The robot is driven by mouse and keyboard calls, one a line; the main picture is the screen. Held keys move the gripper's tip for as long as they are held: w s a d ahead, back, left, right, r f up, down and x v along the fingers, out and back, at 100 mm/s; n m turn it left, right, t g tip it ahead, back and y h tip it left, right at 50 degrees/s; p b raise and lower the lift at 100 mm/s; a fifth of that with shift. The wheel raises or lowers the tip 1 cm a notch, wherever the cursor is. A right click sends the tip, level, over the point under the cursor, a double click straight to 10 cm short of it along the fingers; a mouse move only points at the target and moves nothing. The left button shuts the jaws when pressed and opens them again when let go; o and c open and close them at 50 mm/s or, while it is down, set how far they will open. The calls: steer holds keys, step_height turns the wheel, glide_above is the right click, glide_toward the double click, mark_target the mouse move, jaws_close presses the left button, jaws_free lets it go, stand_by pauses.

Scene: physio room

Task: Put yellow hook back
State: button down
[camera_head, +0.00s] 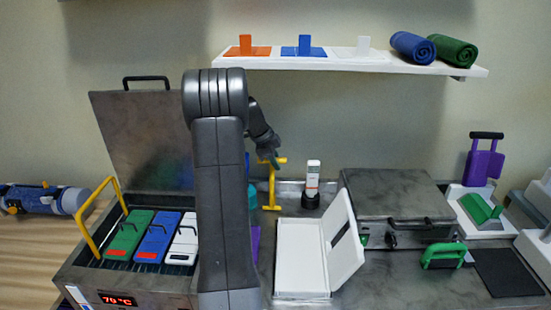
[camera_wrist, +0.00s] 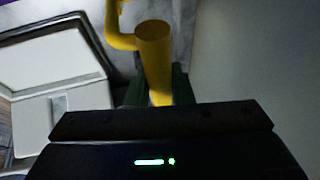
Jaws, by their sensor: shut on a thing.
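The yellow hook (camera_head: 271,190) hangs upright below my gripper (camera_head: 270,158) in the head view, over the back of the counter. Its crossbar is at the top, at the gripper, and a short foot is at its lower end. In the wrist view the yellow hook (camera_wrist: 153,58) runs between the two dark green fingers of my gripper (camera_wrist: 156,92), which is shut on it. The fingertips are partly hidden by the gripper's own body. Whether the hook's foot touches the counter cannot be told.
An open white case (camera_head: 302,255) lies just in front of the hook. A white handheld device (camera_head: 312,180) stands to its right. A steel heater (camera_head: 70,270) with an open lid and coloured packs is at left. A wall shelf (camera_head: 350,62) is above. A closed steel box (camera_head: 385,190) is at right.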

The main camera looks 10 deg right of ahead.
steer(key=shift+f+b, duration=0.2)
steer(key=shift+b, duration=0.1)
steer(key=c, duration=1.3)
jaws_free()
steer(key=shift+r, duration=0.1)
steer(key=shift+r+p, duration=0.2)
steer(key=shift+p, duration=0.1)
steer(key=b+v, duration=0.1)
steer(key=v, duration=0.6)
steer(key=shift+a+r+b, duration=0.15)
steer(key=shift+b, duration=0.2)
